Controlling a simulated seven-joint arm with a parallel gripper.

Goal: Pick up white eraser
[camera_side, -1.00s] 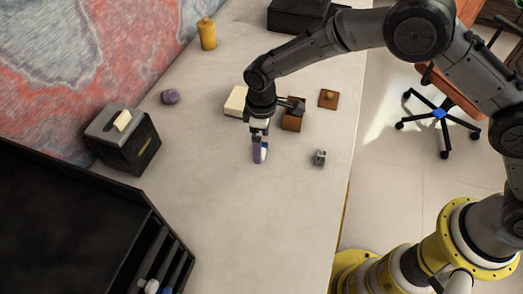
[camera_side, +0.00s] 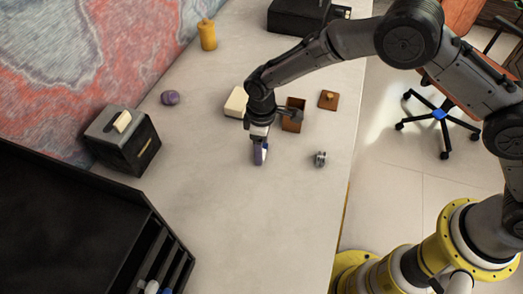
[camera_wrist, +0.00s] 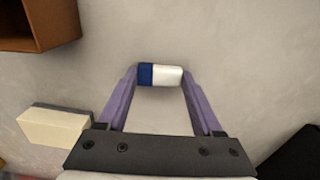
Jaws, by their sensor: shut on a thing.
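The white eraser (camera_wrist: 168,76) has a blue band at its left end and lies across between my fingertips in the wrist view. My gripper (camera_wrist: 160,80) has purple fingers, and they are shut on the eraser's two ends. In the side view my gripper (camera_side: 259,158) points down at the desk. Only a small part of the eraser (camera_side: 266,148) shows there, beside the purple finger. I cannot tell whether the eraser touches the desk or is just above it.
An open brown box (camera_side: 292,122) and a cream block (camera_side: 236,102) stand close to my gripper. The desk's front is clear.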

